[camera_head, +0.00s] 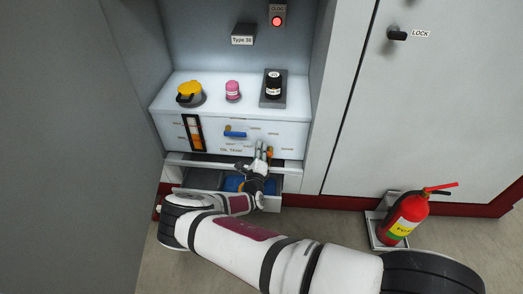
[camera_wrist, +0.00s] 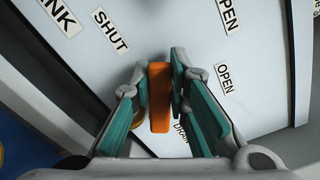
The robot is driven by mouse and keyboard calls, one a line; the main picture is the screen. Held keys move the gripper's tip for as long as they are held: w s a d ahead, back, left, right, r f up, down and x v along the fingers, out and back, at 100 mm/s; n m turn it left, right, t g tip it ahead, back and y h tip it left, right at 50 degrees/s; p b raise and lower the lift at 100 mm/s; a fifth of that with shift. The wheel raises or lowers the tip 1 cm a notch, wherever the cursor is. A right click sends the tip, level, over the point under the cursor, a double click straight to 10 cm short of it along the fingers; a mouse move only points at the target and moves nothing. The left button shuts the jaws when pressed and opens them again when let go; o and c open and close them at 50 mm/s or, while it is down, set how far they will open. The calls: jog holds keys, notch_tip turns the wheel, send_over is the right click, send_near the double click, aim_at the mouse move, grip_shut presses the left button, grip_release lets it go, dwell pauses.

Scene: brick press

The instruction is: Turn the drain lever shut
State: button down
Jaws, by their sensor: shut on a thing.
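The drain lever is an orange handle (camera_wrist: 160,97) on the white front panel. In the wrist view it stands nearly upright in the picture, between my gripper's teal-padded fingers. My gripper (camera_wrist: 162,75) is closed on it. A SHUT label (camera_wrist: 110,30) is at the upper left of the lever and an OPEN label (camera_wrist: 225,79) is to its right. A label reading "DRA…" (camera_wrist: 181,132) is partly hidden below. In the head view my gripper (camera_head: 264,152) is at the panel's lower right, with a bit of the orange lever (camera_head: 270,152) showing beside it.
A blue lever (camera_head: 235,134) is on the panel to the upper left of my gripper. An open drawer (camera_head: 205,181) with blue contents lies below. A yellow-topped pot (camera_head: 189,90), a pink jar (camera_head: 232,90) and a dark bottle (camera_head: 273,84) stand on the shelf. A fire extinguisher (camera_head: 405,218) is at right.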

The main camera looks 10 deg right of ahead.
jog(key=f+n, duration=0.1)
jog(key=n+b, duration=0.1)
jog(key=n, duration=0.1)
jog(key=shift+a+f+n, duration=0.3)
jog(key=shift+f, duration=0.05)
jog(key=shift+w+f+n+b, duration=0.1)
jog(key=shift+f+n+b, duration=0.2)
jog(key=shift+n, duration=0.3)
jog(key=shift+f+n+b, duration=0.15)
jog(key=shift+n+b, duration=0.2)
jog(key=shift+n, duration=0.25)
jog(key=c, duration=1.5)
grip_release()
jog(key=v, duration=1.2)
jog(key=shift+r, duration=0.1)
